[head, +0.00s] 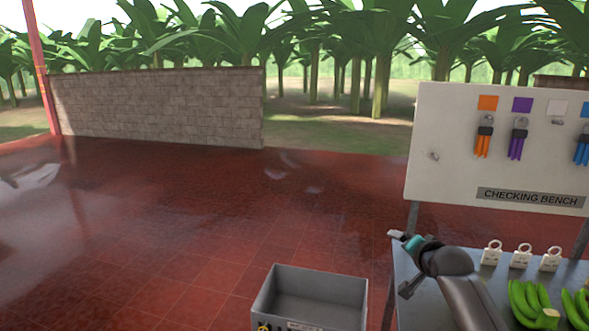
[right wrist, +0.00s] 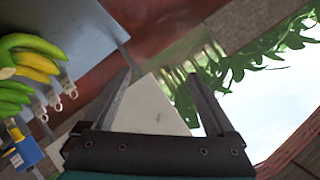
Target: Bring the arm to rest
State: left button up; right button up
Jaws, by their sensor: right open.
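My right gripper (head: 402,240) is above the left end of the grey bench (head: 403,262) in the head view, its arm coming up from the lower right. In the right wrist view its two fingers (right wrist: 158,76) are spread apart with nothing between them. A pale board (right wrist: 150,108) shows behind the gap, apart from the fingers. My left gripper is not in view.
Green bananas (head: 530,300) and several white tags (head: 520,256) are on the bench, right of my arm. A checking board (head: 450,140) with hanging coloured tools (head: 484,138) stands behind. A grey crate (head: 345,290) is left of the bench. Red floor at left is clear.

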notch_tip(320, 180, up, 12)
jog(key=w+n+t, duration=0.3)
jog(key=n+t, duration=0.4)
jog(key=n, duration=0.6)
jog(key=s+a+f+g+b, duration=0.1)
jog(key=s+f+g+b, duration=0.35)
jog(key=f, duration=1.15)
jog(key=s+a+f+g, duration=0.2)
jog(key=s+f, duration=0.6)
jog(key=f, duration=0.8)
jog(key=s+a+f+g+b, duration=0.1)
jog(key=s+f+g+b, duration=0.35)
jog(key=f, duration=1.15)
jog(key=s+a+f+g+b, duration=0.2)
jog(key=s+a+f+g, duration=0.1)
jog(key=s+f, duration=1.65)
jog(key=s+a+f+g+b, duration=0.1)
jog(key=s+f, duration=0.2)
jog(key=s, duration=0.6)
jog(key=s+a+f+g+b, duration=0.1)
jog(key=s+f+g, duration=0.1)
jog(key=s, duration=0.7)
jog(key=s+a+f+g+b, duration=0.1)
jog(key=s+a+f, duration=0.1)
jog(key=s, duration=0.6)
jog(key=shift+s+f+m+g+y, duration=0.3)
jog(key=shift+s+f+m+y, duration=0.1)
jog(key=shift+f, duration=0.4)
